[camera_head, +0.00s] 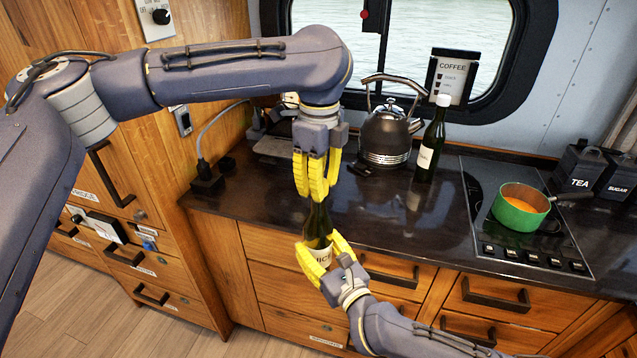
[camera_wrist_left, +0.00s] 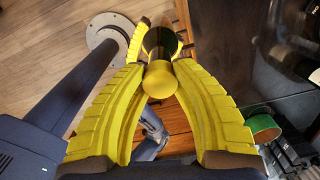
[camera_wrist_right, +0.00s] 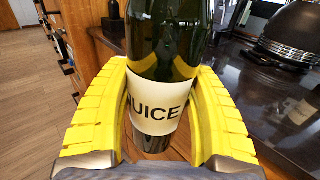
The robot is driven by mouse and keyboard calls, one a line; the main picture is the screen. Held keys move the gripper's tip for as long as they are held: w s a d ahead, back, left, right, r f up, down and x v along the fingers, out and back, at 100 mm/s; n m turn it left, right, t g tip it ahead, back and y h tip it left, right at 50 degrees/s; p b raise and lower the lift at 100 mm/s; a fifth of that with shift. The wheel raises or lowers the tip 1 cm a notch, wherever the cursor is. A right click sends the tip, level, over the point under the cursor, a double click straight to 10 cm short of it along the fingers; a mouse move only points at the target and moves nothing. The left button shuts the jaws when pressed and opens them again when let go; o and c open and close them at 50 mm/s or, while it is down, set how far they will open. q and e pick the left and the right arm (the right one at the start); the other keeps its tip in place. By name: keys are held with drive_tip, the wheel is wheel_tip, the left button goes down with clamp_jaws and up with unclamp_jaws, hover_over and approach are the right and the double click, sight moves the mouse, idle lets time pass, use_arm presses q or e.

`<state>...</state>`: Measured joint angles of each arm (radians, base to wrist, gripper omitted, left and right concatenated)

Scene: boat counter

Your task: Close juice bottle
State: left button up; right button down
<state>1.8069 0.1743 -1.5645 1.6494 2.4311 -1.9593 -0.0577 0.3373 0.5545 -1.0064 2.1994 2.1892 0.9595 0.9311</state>
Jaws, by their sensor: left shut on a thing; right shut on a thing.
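The dark green juice bottle (camera_head: 317,219) is upright in front of the counter's front edge. Its cream label reading "JUICE" (camera_wrist_right: 160,105) shows in the right wrist view. My right gripper (camera_head: 318,250) is shut around the label, one finger on each side. My left gripper (camera_head: 318,192) points down directly above the bottle, its fingers shut on a round yellow cap (camera_wrist_left: 158,78). In the left wrist view the bottle (camera_wrist_left: 160,42) shows just beyond the cap, nearly in line with it. The fingers hide the bottle mouth, so I cannot tell whether the cap is seated.
On the dark counter (camera_head: 265,205) stand a kettle (camera_head: 386,135), a second green bottle with a white top (camera_head: 431,145), and a stove (camera_head: 525,235) with a green pot (camera_head: 520,208) of orange contents. Tea (camera_head: 581,170) and sugar (camera_head: 617,182) canisters stand right. The counter behind the juice bottle is clear.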

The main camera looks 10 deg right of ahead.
use_arm(q)
drive_tip(key=m, duration=1.1)
drive_tip(key=o, duration=0.7)
drive_tip(key=shift+r, duration=0.1)
drive_tip(key=shift+r, duration=2.15)
drive_tip(key=shift+o, duration=0.6)
